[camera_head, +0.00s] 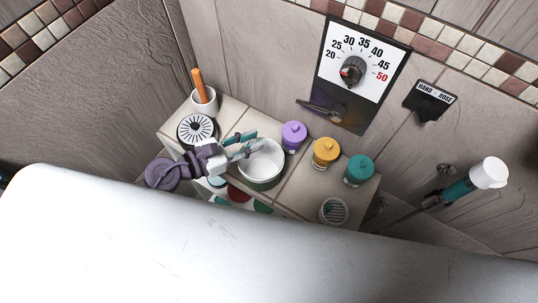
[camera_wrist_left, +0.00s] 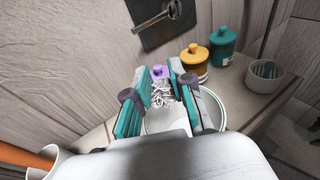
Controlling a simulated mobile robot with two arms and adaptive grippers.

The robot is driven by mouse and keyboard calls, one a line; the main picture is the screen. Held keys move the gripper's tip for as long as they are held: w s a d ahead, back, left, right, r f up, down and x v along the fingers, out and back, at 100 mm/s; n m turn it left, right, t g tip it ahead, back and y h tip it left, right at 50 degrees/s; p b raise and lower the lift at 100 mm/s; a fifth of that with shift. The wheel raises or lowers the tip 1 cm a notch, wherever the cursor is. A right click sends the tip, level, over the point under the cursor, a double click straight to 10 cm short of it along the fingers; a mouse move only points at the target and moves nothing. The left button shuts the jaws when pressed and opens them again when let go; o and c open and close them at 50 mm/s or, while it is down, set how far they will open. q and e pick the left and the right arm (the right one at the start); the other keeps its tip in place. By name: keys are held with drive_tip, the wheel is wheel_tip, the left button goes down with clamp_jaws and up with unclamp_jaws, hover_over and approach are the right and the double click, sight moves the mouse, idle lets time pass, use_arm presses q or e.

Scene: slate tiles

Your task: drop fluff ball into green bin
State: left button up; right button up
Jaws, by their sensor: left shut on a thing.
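My left gripper (camera_head: 247,144) has teal-padded fingers and reaches over the round bin (camera_head: 262,182) on the tiled ledge. This bin is dark green outside and white inside. In the left wrist view the gripper (camera_wrist_left: 161,88) is shut on the fluff ball (camera_wrist_left: 162,97), a white, stringy tuft between the pads. The bin's pale rim with a green edge (camera_wrist_left: 221,106) shows below and behind the fingers. The fluff ball looks to be above the bin's opening, but its height over the rim is hard to tell. My right gripper is not in view.
Purple (camera_head: 293,136), yellow (camera_head: 326,151) and teal (camera_head: 359,170) jars stand right of the bin, near a striped cup (camera_head: 333,211). A white cup with an orange stick (camera_head: 204,101) and a slotted round container (camera_head: 197,130) stand left. A dial panel (camera_head: 360,72) is on the wall behind.

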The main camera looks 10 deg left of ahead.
use_arm(q)
drive_tip(key=shift+s+d+f+b, duration=0.15)
drive_tip(key=shift+f+b, duration=0.15)
drive_tip(key=shift+f, duration=0.1)
wheel_tip(320, 180, down, 5)
drive_tip(key=b, duration=0.4)
drive_tip(key=shift+b, duration=0.35)
drive_tip(key=o, duration=0.8)
drive_tip(key=shift+c, duration=0.2)
drive_tip(key=v, duration=1.2)
